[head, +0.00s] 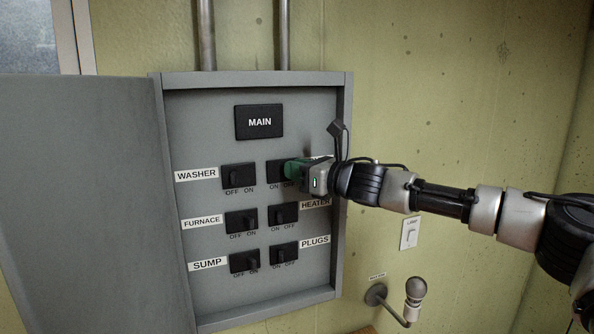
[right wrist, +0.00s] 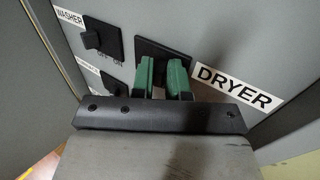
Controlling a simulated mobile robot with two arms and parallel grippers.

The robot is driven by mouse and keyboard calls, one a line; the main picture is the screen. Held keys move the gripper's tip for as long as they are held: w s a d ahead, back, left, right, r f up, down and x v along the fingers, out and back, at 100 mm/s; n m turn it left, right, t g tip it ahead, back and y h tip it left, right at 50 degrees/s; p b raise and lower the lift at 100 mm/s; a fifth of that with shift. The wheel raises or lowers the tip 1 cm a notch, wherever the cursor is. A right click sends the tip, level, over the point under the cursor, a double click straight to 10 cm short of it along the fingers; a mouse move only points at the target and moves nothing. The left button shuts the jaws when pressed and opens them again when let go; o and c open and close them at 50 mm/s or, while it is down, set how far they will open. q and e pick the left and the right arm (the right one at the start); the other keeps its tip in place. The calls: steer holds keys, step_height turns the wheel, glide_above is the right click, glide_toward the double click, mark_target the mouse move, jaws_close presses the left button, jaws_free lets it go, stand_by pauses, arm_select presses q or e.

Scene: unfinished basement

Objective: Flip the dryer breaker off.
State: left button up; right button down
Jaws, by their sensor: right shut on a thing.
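The dryer breaker (head: 274,173) is the upper black switch in the right column of the grey panel, with ON at left and OFF at right below it. Its black plate (right wrist: 150,48) and the DRYER label (right wrist: 232,88) show in the right wrist view. My right gripper (head: 292,169) is at this breaker, its green fingers (right wrist: 164,76) shut on the switch lever. The fingers hide the lever, so I cannot tell which way it sits. In the head view my gripper covers most of the DRYER label. My left gripper is not in view.
Close by are the washer breaker (head: 238,177), the heater breaker (head: 283,215) just below, and furnace (head: 241,222), sump (head: 244,262) and plugs (head: 284,255) breakers. The MAIN block (head: 259,122) is above. The panel door (head: 80,200) stands open at left. A lamp switch (head: 410,233) and bulb (head: 416,290) are at right.

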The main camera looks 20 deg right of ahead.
steer(key=shift+a+f+y, duration=0.1)
steer(key=shift+a+y, duration=0.1)
steer(key=shift+y, duration=0.1)
steer(key=c, duration=1.1)
jaws_free()
steer(key=shift+s+a, duration=0.1)
steer(key=shift+s+a+r, duration=0.1)
steer(key=shift+a+r, duration=0.05)
steer(key=shift+r, duration=0.1)
steer(key=shift+d, duration=0.2)
